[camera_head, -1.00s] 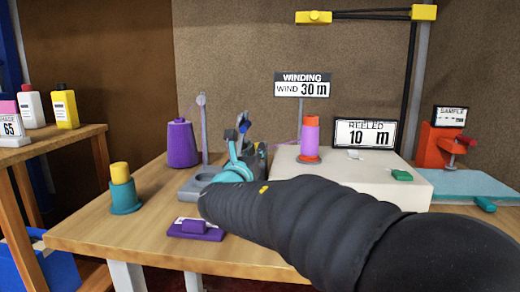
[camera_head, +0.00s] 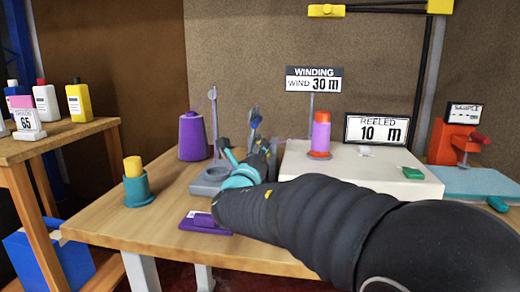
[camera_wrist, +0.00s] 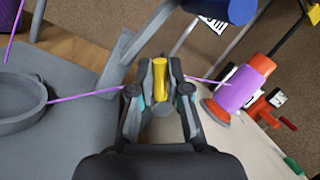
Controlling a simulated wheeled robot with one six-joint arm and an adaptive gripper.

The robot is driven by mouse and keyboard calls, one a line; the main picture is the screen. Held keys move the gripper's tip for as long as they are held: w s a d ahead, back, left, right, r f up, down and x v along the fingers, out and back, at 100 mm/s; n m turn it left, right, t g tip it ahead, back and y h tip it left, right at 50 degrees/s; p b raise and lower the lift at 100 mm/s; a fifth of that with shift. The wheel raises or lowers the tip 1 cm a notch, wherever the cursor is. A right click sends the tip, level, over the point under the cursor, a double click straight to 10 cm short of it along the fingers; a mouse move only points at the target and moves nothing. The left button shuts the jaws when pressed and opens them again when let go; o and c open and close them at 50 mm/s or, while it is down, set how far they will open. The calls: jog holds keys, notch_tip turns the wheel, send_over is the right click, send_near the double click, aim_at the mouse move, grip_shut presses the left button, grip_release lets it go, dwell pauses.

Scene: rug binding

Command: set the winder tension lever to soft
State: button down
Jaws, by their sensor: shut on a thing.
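The winder's grey base (camera_head: 210,188) stands on the table in the head view. My gripper (camera_wrist: 160,76) is shut on an upright yellow handle (camera_wrist: 159,82) in the wrist view, which appears to be the tension lever's grip. The handle stands between the two fingers. In the head view my gripper (camera_head: 243,168) reaches the winder from the front right, and my dark arm hides much of the winder. A blue knob (camera_wrist: 230,8) is just beyond the gripper in the wrist view. No lever setting label is readable.
Purple yarn (camera_wrist: 88,95) runs across the winder from a grey dish (camera_wrist: 18,105). A purple cone (camera_head: 193,137) stands behind. A pink spool with orange ends (camera_head: 320,135) stands on the pale box (camera_head: 400,180) at right. A purple block (camera_head: 203,221) lies in front.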

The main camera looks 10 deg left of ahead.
jog(key=c, duration=1.1)
grip_release()
jog(key=shift+c, duration=0.2)
jog(key=v, duration=1.2)
